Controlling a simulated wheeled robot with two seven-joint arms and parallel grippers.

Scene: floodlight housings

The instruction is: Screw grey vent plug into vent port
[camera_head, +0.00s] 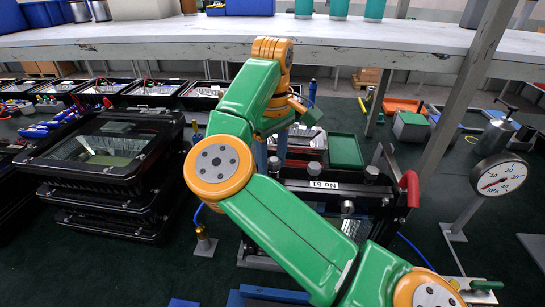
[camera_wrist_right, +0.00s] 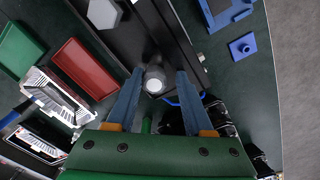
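My right gripper (camera_head: 271,158) points down at the left end of a dark metal fixture (camera_head: 335,200) with a white label. Its two blue fingers (camera_wrist_right: 160,76) are apart in the wrist view. A grey round part with a bright white end (camera_wrist_right: 154,82) shows between and beyond the fingertips; I cannot tell whether it is the vent plug or part of the fixture, and no grip on it shows. My arm hides part of the fixture in the head view. I cannot make out the vent port. My left gripper is out of view.
Black floodlight housings (camera_head: 100,160) are stacked at left, with a row of open ones behind. A green tray (camera_head: 345,151) lies behind the fixture, a pressure gauge (camera_head: 499,175) stands at right. A white shelf (camera_head: 400,40) crosses the back, its post (camera_head: 465,90) right of the fixture.

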